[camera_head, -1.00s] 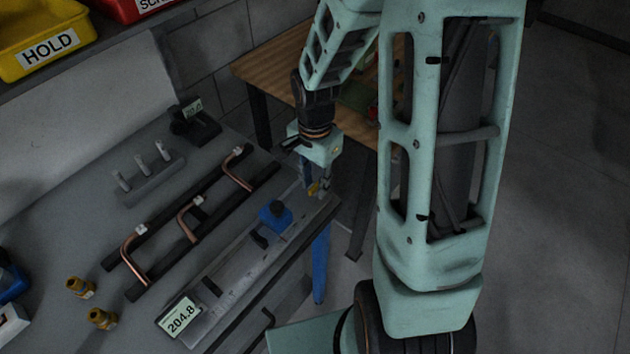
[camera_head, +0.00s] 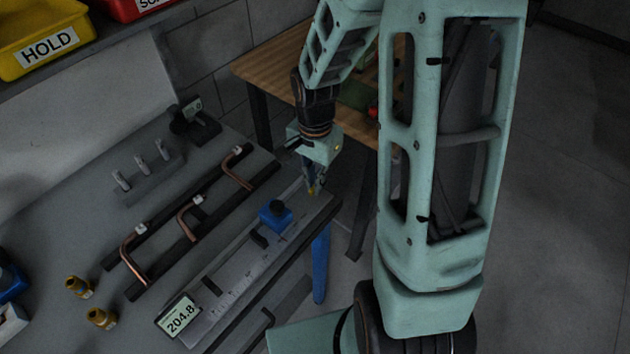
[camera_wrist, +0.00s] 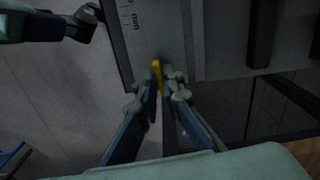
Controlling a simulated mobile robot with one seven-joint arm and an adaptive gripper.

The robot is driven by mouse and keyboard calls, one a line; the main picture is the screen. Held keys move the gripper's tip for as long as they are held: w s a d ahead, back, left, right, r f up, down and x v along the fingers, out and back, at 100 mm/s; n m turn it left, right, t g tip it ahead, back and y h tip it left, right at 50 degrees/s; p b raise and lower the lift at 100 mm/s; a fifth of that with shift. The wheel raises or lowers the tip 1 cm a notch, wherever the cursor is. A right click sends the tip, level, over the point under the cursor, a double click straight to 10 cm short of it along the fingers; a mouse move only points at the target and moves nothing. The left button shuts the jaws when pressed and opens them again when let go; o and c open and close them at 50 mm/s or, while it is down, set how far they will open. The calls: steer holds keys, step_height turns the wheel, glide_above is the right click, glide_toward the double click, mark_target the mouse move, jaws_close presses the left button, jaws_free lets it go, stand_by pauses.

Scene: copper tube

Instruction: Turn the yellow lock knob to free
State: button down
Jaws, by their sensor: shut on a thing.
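The yellow lock knob (camera_wrist: 157,74) shows in the wrist view between the tips of my gripper (camera_wrist: 164,88). The fingers are shut on it, and they hide part of it. The knob sits near the end of the grey measuring fixture (camera_wrist: 130,50), which has a scale marked "mm". In the head view my gripper (camera_head: 313,190) points down at the far right end of the fixture (camera_head: 222,290). Only a speck of the knob shows there. A blue block with a dark knob (camera_head: 276,216) stands on the fixture. The display (camera_head: 178,317) reads 204.8.
Bent copper tubes (camera_head: 131,256) lie across dark rails (camera_head: 190,210) left of the fixture. Brass fittings (camera_head: 100,318) and a grey stand with several pins (camera_head: 150,182) are on the bench. A wooden table (camera_head: 270,68) stands behind. Yellow and red bins are at the top left.

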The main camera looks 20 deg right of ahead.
steer(key=n, duration=0.5)
steer(key=shift+b, duration=0.3)
steer(key=n, duration=0.5)
steer(key=shift+n, duration=0.4)
steer(key=n+p, duration=0.1)
steer(key=n, duration=0.4)
steer(key=shift+w+n, duration=0.1)
steer(key=shift+n, duration=0.3)
steer(key=c, duration=2.1)
jaws_free()
step_height(320, 180, up, 12)
steer(key=shift+r, duration=0.1)
steer(key=shift+a, duration=0.1)
